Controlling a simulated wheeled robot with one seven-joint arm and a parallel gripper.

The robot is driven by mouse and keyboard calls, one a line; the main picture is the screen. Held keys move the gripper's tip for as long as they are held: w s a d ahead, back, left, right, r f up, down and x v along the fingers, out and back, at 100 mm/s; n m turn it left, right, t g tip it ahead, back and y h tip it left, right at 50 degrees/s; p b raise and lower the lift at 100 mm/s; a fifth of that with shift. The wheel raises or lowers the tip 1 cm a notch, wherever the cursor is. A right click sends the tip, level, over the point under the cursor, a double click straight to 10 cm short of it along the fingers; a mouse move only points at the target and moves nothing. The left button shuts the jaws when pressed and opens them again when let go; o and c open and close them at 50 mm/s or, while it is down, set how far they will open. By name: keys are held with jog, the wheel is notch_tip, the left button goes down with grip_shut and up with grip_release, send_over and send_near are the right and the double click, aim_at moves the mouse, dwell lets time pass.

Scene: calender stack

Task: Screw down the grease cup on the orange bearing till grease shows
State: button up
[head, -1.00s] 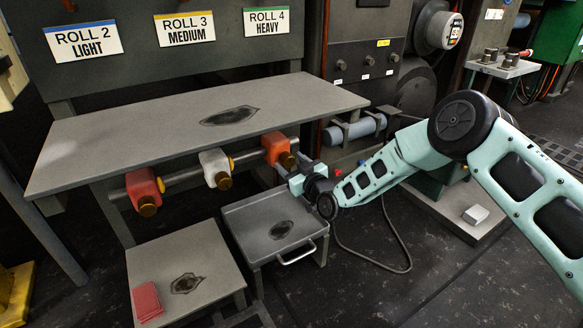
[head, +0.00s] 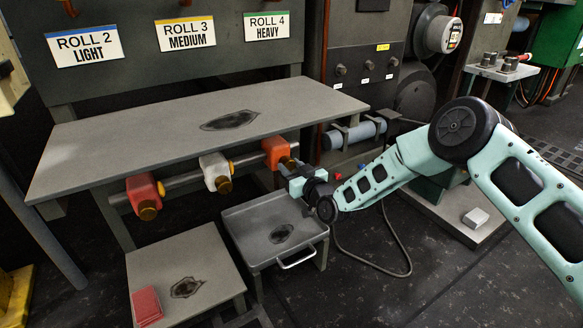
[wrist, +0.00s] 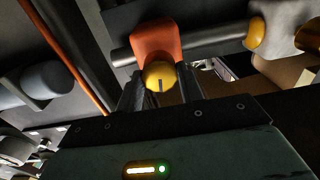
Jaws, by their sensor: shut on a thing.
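The orange bearing (head: 275,149) sits on a horizontal shaft under the bench, right of the white and red bearings. It also shows in the wrist view (wrist: 156,42). Its yellow grease cup (wrist: 159,75) has a dark mark on its face and lies between my gripper's fingers. My gripper (wrist: 160,90) is shut on the grease cup, reaching in from the right in the head view (head: 291,167). I cannot make out any grease at the bearing.
The white bearing (head: 215,171) and red bearing (head: 143,188) sit on the same shaft, each with a yellow cup. The bench top (head: 130,140) overhangs them. A grey tray (head: 245,215) stands below, and a low table (head: 205,247) holds a red cloth (head: 146,305).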

jog(key=m, duration=0.5)
jog(key=shift+m, duration=0.4)
dwell(0.4)
jog(key=o, duration=1)
jog(key=p+v, duration=0.7)
jog(key=v, duration=1)
jog(key=shift+s+d, duration=0.15)
jog(key=shift+s, duration=0.05)
jog(key=shift+f, duration=0.1)
